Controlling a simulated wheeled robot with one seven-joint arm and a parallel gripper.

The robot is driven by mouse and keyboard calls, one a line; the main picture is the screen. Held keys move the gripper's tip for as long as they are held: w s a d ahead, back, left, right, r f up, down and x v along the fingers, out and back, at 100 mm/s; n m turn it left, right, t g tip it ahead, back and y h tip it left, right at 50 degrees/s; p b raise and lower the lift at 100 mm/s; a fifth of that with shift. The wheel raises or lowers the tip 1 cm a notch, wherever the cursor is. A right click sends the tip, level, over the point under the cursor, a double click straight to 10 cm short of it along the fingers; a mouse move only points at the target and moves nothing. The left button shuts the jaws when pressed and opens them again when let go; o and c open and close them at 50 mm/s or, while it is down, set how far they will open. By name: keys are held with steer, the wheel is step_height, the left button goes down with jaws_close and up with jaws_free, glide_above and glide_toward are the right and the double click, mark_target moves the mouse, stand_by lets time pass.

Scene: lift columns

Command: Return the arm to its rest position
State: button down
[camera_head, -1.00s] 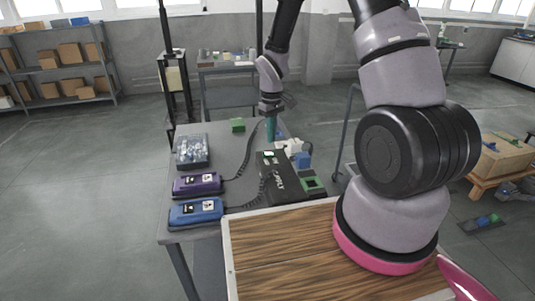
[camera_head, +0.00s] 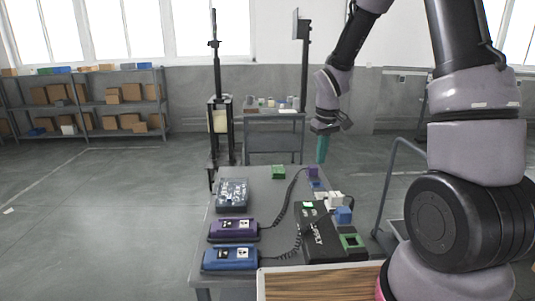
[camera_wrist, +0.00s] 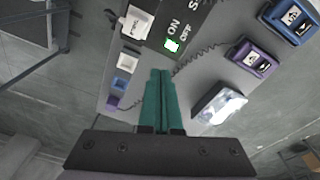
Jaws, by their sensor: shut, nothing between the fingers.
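My gripper (camera_head: 322,149) hangs above the far right part of the grey table (camera_head: 250,196), fingers pointing down. In the wrist view its two green fingers (camera_wrist: 160,80) lie side by side, shut with nothing between them. My arm rises from the lower right of the head view and bends over at the top. The fingers are clear of the things on the table.
Behind stand a black column (camera_head: 219,150) and shelves (camera_head: 85,105).

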steer(key=s+d+r+m+t, duration=0.2)
steer(key=s+r, duration=0.2)
steer(key=r, duration=0.5)
steer(key=s+d+r+m+t, duration=0.1)
steer(key=s+r+m, duration=0.1)
steer(key=s+r, duration=0.45)
steer(key=s+r+m+t+y, duration=0.1)
steer(key=s+r+m+t, duration=0.2)
steer(key=s+r, duration=0.6)
steer(key=shift+s+d+r+m+y, duration=0.4)
steer(key=shift+s+m, duration=0.3)
steer(key=shift+s, duration=0.25)
